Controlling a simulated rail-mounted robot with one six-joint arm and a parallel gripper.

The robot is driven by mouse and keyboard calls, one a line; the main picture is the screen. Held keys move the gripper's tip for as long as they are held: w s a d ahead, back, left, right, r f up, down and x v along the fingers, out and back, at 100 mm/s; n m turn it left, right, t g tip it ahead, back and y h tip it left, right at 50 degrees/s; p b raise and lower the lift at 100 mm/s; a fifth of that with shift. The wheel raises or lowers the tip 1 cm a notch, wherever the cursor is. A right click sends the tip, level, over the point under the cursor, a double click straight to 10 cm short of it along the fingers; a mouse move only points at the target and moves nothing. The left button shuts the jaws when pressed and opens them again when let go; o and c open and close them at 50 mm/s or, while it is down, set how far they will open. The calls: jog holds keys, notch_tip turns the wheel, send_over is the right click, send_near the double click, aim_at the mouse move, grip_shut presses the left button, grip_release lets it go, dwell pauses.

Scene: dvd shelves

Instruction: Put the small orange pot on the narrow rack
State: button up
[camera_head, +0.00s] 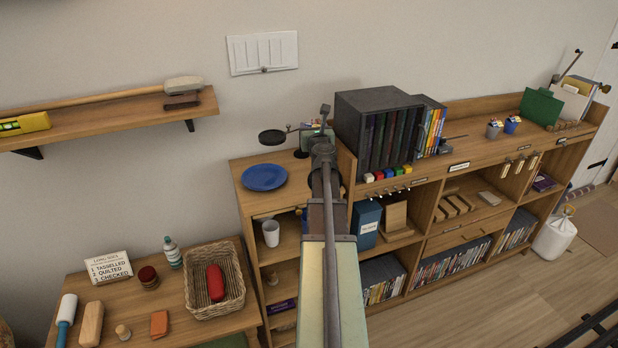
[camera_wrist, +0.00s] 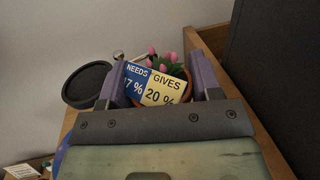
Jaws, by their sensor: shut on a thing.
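My gripper (camera_head: 322,143) is over the narrow wooden rack (camera_head: 243,190) at the left end of the long shelf unit. In the wrist view my gripper (camera_wrist: 156,82) is shut on the small orange pot, whose orange-brown rim (camera_wrist: 184,73) shows near the right finger. Pink flowers (camera_wrist: 167,56) and green leaves rise from it. A blue and yellow card reading NEEDS and GIVES covers much of its front. The pot's base is hidden, so I cannot tell whether it touches the rack top. In the head view my arm hides most of the pot.
A blue plate (camera_head: 264,177) lies on the rack top, left of my arm. A balance scale's dark pan (camera_head: 272,137) is behind it; the pan also shows in the wrist view (camera_wrist: 87,84). A dark box of cases (camera_head: 378,105) stands close on the right.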

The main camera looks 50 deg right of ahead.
notch_tip(320, 180, down, 11)
jog(key=b, duration=0.8)
jog(key=shift+r, duration=0.2)
jog(key=shift+r+p, duration=0.3)
jog(key=shift+r, duration=0.05)
jog(key=shift+f, duration=0.25)
jog(key=o, duration=1)
jog(key=shift+r, duration=0.2)
jog(key=v, duration=1.2)
jog(key=shift+r, duration=0.1)
